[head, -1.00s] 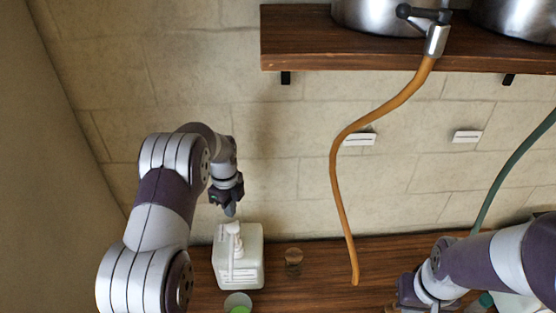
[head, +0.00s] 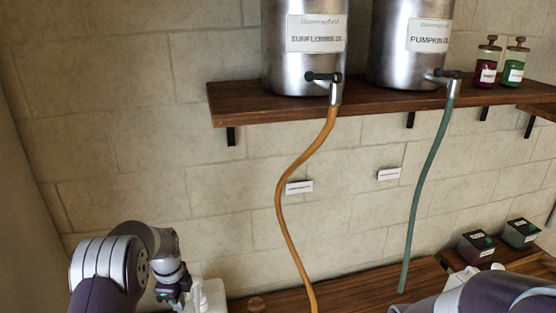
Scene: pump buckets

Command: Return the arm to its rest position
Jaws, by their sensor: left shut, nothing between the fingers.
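My left arm (head: 105,270) comes in at the lower left, bent at the elbow. Its gripper (head: 179,302) points down at the bottom edge and is shut with nothing in it. It shows just left of the white pump bottle (head: 212,299), which is cut off by the bottom edge. I cannot tell whether they touch. My right arm (head: 500,297) shows only as a link at the bottom right; its gripper is out of view.
A wooden shelf (head: 240,112) holds two metal drums, sunflower (head: 300,65) and pumpkin (head: 405,65). An orange hose (head: 283,210) and a green hose (head: 424,180) hang to the counter (head: 350,290). Dark boxes (head: 476,246) stand at right.

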